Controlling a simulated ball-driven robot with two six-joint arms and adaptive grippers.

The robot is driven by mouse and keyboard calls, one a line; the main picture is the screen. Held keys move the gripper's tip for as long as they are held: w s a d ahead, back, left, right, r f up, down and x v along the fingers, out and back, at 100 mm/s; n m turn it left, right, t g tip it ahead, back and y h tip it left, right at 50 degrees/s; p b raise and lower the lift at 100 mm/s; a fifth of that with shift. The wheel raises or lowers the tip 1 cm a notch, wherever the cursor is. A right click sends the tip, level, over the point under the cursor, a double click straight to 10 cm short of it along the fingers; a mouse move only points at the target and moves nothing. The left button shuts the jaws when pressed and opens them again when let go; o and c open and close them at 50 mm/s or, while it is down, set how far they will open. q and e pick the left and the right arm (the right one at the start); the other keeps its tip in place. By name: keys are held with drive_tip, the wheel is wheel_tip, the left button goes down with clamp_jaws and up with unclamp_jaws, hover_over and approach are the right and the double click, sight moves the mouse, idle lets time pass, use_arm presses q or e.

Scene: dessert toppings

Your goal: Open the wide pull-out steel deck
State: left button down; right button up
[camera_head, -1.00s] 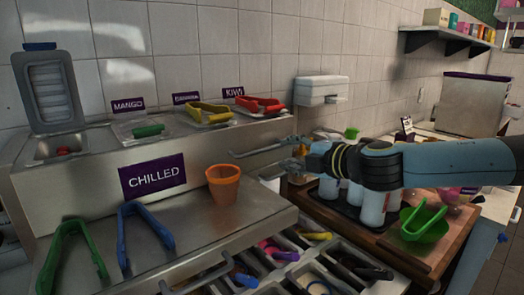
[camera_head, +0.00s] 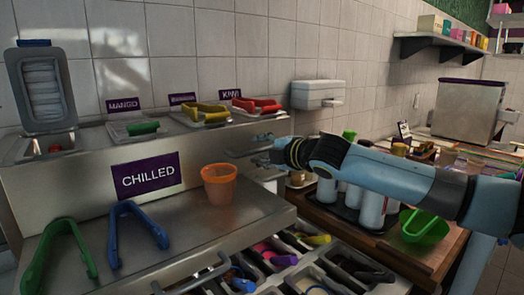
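The stepped steel counter has a wide flat steel deck (camera_head: 150,235) at the lower front, with a bar handle (camera_head: 195,275) at its front edge. A second bar handle (camera_head: 248,152) sticks out at the right end of the raised section. My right gripper (camera_head: 262,148) is at that second handle, its fingers small, dark and partly merged with the bar. I cannot tell whether it is open or shut, or whether it touches the bar. My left gripper is not in view.
On the deck stand green tongs (camera_head: 58,250), blue tongs (camera_head: 135,228) and an orange cup (camera_head: 219,184). A tray of compartments with scoops (camera_head: 290,262) lies below right.

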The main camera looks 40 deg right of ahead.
drive_tip(key=c, duration=0.6)
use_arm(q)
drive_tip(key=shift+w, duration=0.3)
use_arm(e)
clamp_jaws()
drive_tip(key=shift+f, duration=0.1)
